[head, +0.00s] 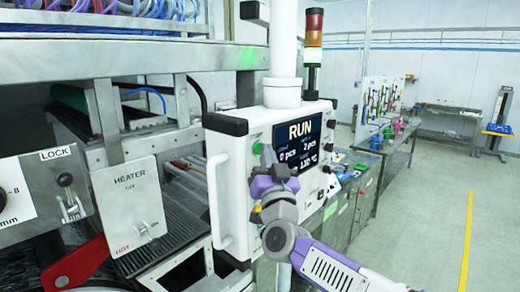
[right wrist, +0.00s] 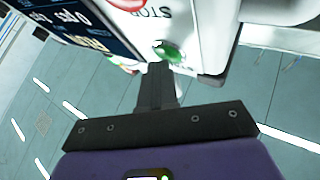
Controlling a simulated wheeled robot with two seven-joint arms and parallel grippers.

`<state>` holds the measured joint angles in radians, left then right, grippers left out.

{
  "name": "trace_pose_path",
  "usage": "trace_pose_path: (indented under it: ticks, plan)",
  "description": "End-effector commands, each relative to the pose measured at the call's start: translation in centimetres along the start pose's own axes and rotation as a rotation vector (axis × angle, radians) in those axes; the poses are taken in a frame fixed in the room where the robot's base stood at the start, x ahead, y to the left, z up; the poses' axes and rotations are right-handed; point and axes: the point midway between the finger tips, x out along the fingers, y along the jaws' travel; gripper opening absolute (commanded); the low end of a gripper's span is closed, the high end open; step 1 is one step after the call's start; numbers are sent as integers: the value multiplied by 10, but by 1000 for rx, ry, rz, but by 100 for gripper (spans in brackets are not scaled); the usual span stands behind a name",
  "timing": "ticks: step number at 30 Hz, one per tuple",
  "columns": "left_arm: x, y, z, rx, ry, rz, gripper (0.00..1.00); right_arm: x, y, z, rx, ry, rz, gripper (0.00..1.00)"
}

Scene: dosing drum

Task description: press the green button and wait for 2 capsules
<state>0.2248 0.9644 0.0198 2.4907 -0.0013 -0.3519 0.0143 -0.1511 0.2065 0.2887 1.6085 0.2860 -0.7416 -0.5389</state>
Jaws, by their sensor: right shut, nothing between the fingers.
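The control panel (head: 240,150) is a white box with black corners and a dark RUN screen (head: 297,143). The screen reads 0 pcs on the left and 2 pcs on the right. The green button (right wrist: 168,52) shows in the right wrist view beside an upside-down STOP label; in the head view a bit of green (head: 257,148) shows left of the screen. My right gripper (head: 267,155) is shut and empty, its fingertips (right wrist: 158,70) close in front of the green button. Whether they touch it I cannot tell. No capsules are visible. My left gripper is out of view.
A red button (right wrist: 128,4) sits beyond the STOP label. A heater plate (head: 130,205) with a switch and a red lever (head: 75,268) are at the left. A signal tower (head: 313,50) rises behind the panel. Open floor lies to the right.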

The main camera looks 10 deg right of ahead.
Motion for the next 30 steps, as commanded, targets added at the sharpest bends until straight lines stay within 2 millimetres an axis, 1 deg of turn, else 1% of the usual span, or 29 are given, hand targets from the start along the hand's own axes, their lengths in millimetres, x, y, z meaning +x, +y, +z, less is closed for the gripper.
trace_pose_path:
  ticks: [14, 25, 30]
  plan:
    - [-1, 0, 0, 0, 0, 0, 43, 2, -2, 2, 0, -2, -1, 0]
    - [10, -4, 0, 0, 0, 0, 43, -10, 6, -4, 1, -1, -1, 0]
    - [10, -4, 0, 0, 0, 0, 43, -11, 7, -6, 1, -2, -1, 0]
